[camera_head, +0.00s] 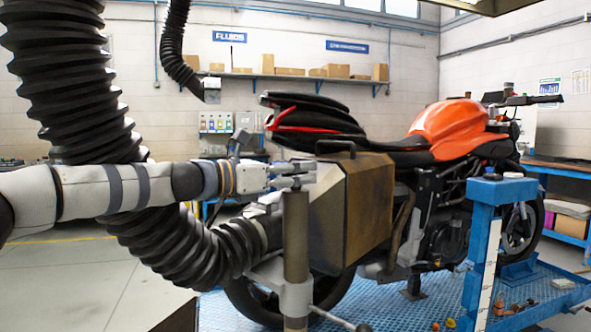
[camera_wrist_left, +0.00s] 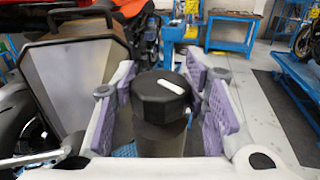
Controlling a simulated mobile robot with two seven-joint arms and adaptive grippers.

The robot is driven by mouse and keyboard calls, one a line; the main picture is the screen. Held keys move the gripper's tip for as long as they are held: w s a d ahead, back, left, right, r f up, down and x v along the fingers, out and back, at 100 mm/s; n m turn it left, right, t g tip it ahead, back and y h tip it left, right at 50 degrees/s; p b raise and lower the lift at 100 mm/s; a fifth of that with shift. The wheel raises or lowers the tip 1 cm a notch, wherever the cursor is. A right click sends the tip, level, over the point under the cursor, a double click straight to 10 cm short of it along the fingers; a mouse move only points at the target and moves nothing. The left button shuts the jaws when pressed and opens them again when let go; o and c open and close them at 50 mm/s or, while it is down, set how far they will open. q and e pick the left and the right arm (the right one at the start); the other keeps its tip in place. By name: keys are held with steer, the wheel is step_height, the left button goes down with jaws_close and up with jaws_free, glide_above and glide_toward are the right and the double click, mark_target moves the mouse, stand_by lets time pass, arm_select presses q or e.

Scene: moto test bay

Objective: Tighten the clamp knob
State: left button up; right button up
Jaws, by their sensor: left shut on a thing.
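The clamp knob (camera_wrist_left: 160,97) is black and faceted, with a white mark on its top. It sits on the upright grey-brown post (camera_head: 296,238) beside the motorcycle's rear. My left gripper (camera_head: 292,177) is at the top of this post, with its arm reaching in level from the left. In the left wrist view, the purple-padded fingers of my left gripper (camera_wrist_left: 163,108) stand on both sides of the knob and are shut on it. In the head view the gripper hides most of the knob. My right gripper is in neither view.
A brown metal box (camera_head: 350,210) stands right behind the post, close to my gripper. A thick black ribbed hose (camera_head: 190,250) runs below my arm. The orange motorcycle (camera_head: 450,130) stands on a blue platform (camera_head: 420,300). A blue stand (camera_head: 484,235) is at the right.

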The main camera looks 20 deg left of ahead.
arm_select(q)
steer(key=o, duration=1.2)
steer(key=v, duration=1.2)
